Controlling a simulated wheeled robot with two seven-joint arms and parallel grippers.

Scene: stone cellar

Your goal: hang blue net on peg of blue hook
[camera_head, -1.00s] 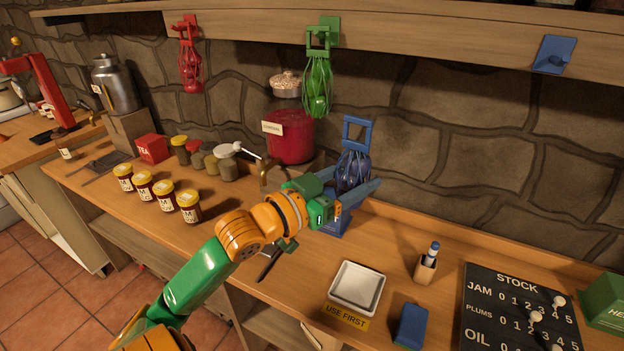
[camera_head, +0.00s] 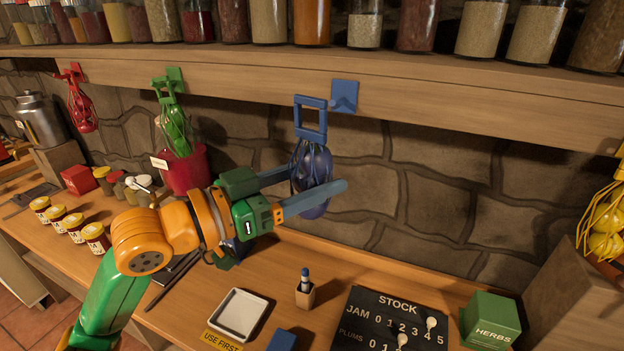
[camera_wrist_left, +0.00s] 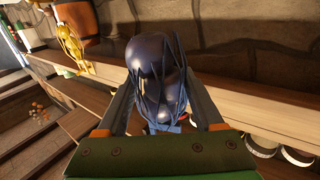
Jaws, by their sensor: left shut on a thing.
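The blue net (camera_head: 311,168) holds dark round fruit and hangs from a square blue frame handle (camera_head: 310,103). My left gripper (camera_head: 322,180) is shut around the net's body, one finger on each side. The net also fills the middle of the left wrist view (camera_wrist_left: 157,82), between both fingers. The blue hook (camera_head: 344,95) is a plate on the shelf's front board. The net's handle shows just left of the plate and slightly lower, seemingly in front of the board; the depth gap is unclear. I cannot make out the peg clearly. My right gripper is not in view.
A green net (camera_head: 175,128) and a red net (camera_head: 81,106) hang on their own hooks to the left. Several jars stand on the shelf above.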

